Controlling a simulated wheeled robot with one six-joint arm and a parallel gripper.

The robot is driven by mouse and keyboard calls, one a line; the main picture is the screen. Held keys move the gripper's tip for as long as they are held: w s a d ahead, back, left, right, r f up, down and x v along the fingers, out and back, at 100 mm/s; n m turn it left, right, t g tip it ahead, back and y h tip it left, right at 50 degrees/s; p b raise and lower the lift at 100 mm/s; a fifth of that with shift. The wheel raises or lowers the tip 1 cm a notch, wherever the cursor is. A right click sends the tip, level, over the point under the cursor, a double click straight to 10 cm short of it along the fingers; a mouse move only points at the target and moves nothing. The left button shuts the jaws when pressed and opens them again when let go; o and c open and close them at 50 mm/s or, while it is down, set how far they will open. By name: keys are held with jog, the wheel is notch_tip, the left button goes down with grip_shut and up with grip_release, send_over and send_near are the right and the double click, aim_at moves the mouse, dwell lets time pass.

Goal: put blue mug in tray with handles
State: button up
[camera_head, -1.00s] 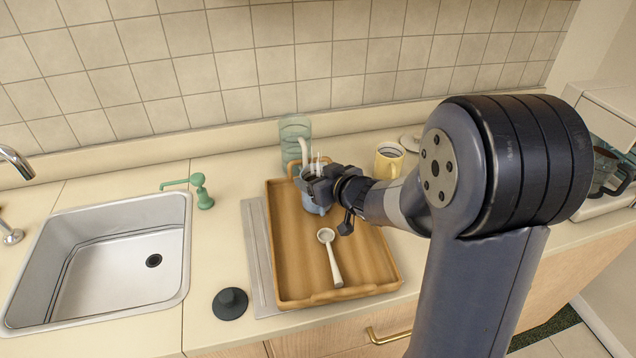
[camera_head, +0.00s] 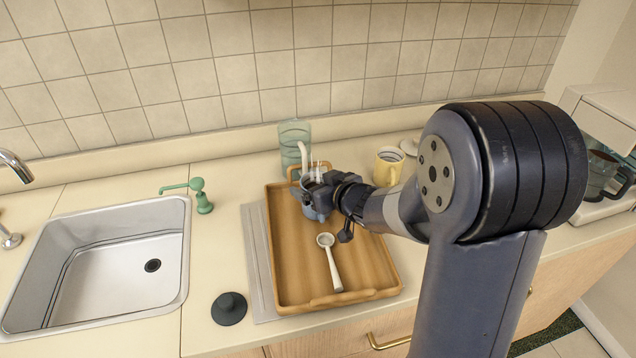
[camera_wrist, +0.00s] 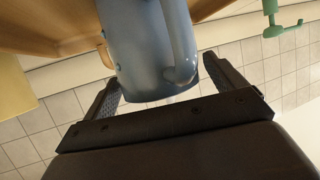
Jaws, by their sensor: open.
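The blue mug (camera_head: 314,213) is at the far end of the wooden tray with handles (camera_head: 288,270), mostly hidden behind my gripper (camera_head: 321,191) in the head view. In the wrist view, the mug (camera_wrist: 145,50) lies between the two fingers of my gripper (camera_wrist: 157,70), with its handle towards the right finger. The fingers stand apart, and a gap shows on at least the right side. The mug appears to be down inside the tray, but its base is hidden.
A pale spoon (camera_head: 331,262) lies in the tray. A green translucent container (camera_head: 293,143) stands behind it, and a yellow mug (camera_head: 388,167) to the right. The sink (camera_head: 110,260), green dispenser (camera_head: 200,196) and dark stopper (camera_head: 229,308) are left.

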jog(key=shift+r, duration=0.25)
jog(key=p+v, duration=0.2)
jog(key=v, duration=1)
jog(key=shift+f, duration=0.15)
dwell(0.7)
jog(key=b+x, duration=0.2)
jog(key=x, duration=1)
jog(key=shift+w, duration=0.1)
jog(key=shift+r+p, duration=0.45)
jog(key=shift+r, duration=0.5)
